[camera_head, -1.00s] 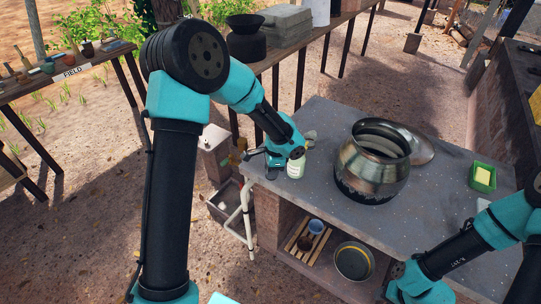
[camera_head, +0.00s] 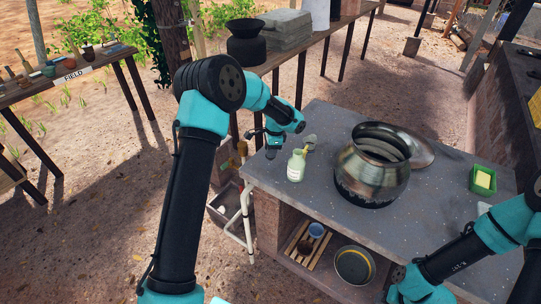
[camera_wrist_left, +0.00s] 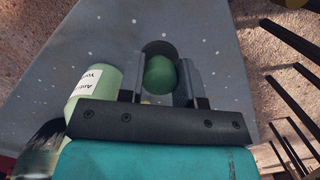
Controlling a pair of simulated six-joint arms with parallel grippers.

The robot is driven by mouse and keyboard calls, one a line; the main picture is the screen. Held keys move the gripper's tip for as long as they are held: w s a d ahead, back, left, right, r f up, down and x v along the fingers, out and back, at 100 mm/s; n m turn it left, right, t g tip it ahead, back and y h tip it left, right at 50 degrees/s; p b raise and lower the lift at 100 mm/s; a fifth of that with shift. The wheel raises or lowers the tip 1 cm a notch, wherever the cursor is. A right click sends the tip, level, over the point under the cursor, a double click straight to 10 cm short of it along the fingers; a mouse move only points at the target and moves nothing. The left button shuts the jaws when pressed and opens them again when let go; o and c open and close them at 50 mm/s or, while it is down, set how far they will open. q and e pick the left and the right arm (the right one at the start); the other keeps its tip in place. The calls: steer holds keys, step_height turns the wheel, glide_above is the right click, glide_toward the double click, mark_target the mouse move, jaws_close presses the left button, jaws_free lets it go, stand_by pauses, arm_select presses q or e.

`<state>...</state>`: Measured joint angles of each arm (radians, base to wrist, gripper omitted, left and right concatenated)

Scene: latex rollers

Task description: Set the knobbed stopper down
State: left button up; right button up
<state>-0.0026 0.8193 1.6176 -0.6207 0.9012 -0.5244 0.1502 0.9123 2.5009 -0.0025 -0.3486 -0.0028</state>
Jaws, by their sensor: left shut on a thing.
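My left gripper (camera_head: 272,153) is shut on the knobbed stopper, whose round green knob (camera_wrist_left: 160,72) shows between the two fingers in the left wrist view. A dark round patch lies just beyond the knob; I cannot tell if it is shadow or part of the stopper. The gripper is low over the grey table (camera_head: 255,172) near its left corner; I cannot tell whether the stopper touches it. The pale green labelled bottle (camera_head: 296,168) stands upright to the right of the gripper, its neck uncovered. It also shows in the left wrist view (camera_wrist_left: 97,84).
A large metal pot (camera_head: 372,170) stands to the right of the bottle. A spoon-like tool (camera_head: 310,141) lies behind the bottle. A green dish with a yellow block (camera_head: 483,180) is at the far right. Open tabletop lies in front of the bottle.

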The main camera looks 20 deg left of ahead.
arm_select(q)
steer(key=shift+w+a+f, duration=0.15)
steer(key=shift+w+f, duration=0.1)
steer(key=shift+w, duration=0.05)
steer(key=shift+f, duration=1.5)
steer(key=shift+f, duration=0.2)
steer(key=o, duration=0.9)
steer(key=shift+r, duration=0.15)
steer(key=r, duration=0.4)
steer(key=d+r, duration=0.1)
steer(key=r, duration=0.3)
steer(key=w+r, duration=0.1)
steer(key=r, duration=0.3)
steer(key=shift+d, duration=0.3)
